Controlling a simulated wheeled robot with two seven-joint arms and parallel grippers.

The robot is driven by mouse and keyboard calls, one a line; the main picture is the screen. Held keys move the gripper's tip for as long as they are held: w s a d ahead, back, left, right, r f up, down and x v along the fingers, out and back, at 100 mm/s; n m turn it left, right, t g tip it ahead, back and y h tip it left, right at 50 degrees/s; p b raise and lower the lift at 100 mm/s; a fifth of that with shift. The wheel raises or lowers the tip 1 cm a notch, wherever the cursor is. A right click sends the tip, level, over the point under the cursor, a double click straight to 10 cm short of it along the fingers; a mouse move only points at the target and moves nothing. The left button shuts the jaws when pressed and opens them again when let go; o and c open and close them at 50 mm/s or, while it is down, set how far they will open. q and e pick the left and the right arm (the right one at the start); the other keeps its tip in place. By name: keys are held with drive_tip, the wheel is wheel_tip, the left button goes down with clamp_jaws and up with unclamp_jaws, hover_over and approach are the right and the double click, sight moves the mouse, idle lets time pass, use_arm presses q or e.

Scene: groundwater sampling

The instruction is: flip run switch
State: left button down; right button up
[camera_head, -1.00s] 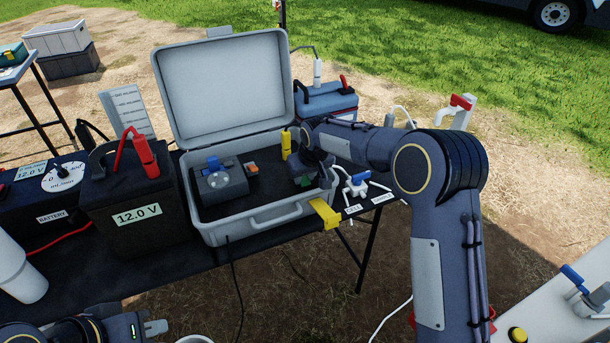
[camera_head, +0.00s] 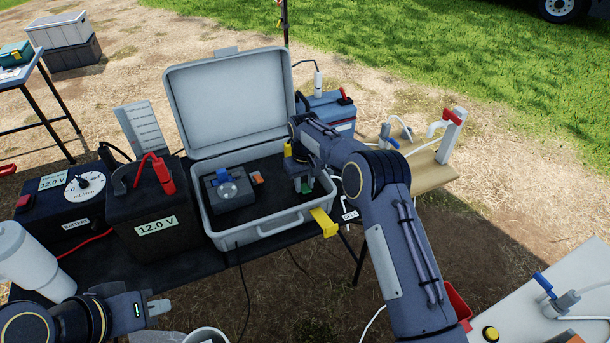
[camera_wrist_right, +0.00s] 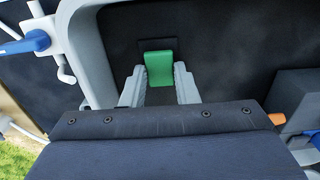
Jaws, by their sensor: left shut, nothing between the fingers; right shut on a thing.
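A dark pump box with a white flow dial (camera_head: 86,187) stands at the far left. A small red switch (camera_head: 24,201) is on its top left; its position is too small to tell. My left gripper (camera_head: 158,307) is shut and empty at the lower left, in front of the black table and well apart from the box. My right gripper (camera_head: 304,186) reaches down into the open grey case (camera_head: 272,229). It is shut on a green piece (camera_wrist_right: 158,66), which sits against the case's dark insert in the right wrist view. Whether the piece is fixed there I cannot tell.
A 12 V battery (camera_head: 153,207) with a red clamp stands between pump box and case. A white cylinder (camera_head: 33,262) is near my left arm. The case holds a meter with a clear dome (camera_head: 228,190) and an orange button (camera_head: 257,178). A yellow latch (camera_head: 324,222) sticks out in front.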

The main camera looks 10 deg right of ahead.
sight(305, 188)
drive_tip(key=shift+o, duration=0.2)
drive_tip(key=shift+c, duration=0.2)
drive_tip(key=o, duration=1)
drive_tip(key=shift+r, duration=0.15)
wheel_tip(305, 188, up, 8)
drive_tip(key=shift+f+b, duration=0.2)
drive_tip(key=shift+b, duration=0.2)
